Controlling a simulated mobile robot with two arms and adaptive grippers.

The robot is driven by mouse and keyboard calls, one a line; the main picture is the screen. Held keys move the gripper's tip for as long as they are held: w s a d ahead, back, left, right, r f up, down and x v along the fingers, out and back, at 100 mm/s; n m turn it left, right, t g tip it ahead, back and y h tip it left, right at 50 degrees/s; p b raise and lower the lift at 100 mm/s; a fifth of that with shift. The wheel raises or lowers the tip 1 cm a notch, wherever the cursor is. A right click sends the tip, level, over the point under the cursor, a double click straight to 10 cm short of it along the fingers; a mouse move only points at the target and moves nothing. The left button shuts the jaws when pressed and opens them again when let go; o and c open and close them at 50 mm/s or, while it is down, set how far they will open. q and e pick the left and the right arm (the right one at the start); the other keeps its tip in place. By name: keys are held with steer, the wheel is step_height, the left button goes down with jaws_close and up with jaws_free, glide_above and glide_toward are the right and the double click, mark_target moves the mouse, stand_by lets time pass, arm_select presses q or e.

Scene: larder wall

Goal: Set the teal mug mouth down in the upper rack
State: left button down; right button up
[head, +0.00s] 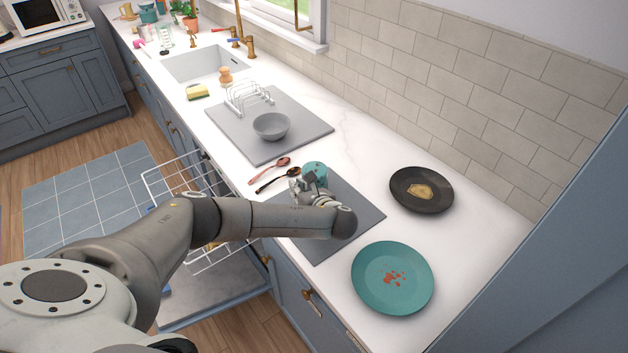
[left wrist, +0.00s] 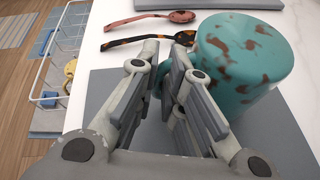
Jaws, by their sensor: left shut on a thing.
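The teal mug (head: 316,172) with brown stains is at the far edge of the grey mat (head: 352,206) on the counter. In the left wrist view the mug (left wrist: 240,62) shows a closed, stained end upward, so it appears mouth down. My left gripper (head: 299,186) is beside the mug on its handle side, and its fingers (left wrist: 163,84) are shut on it, apparently at the handle, which they mostly hide. The white wire upper rack (head: 146,178) is pulled out below the counter, partly hidden by my left arm. My right gripper is out of view.
A pink spoon (head: 270,169) and a dark spoon (head: 275,181) lie beside the mat. A grey bowl (head: 271,126) and wire stand (head: 249,96) are on another mat. A black plate (head: 421,190) and a stained teal plate (head: 366,292) are to the right.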

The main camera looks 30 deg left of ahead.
arm_select(q)
steer(key=shift+r, duration=0.1)
steer(key=shift+r, duration=0.1)
steer(key=shift+w+r+b, duration=0.1)
steer(key=shift+r+b, duration=0.3)
steer(key=shift+r, duration=0.25)
steer(key=s+r+p, duration=0.6)
steer(key=s+r, duration=0.6)
steer(key=s, duration=0.2)
step_height(320, 180, up, 7)
steer(key=p, duration=0.2)
steer(key=shift+d+r, duration=0.2)
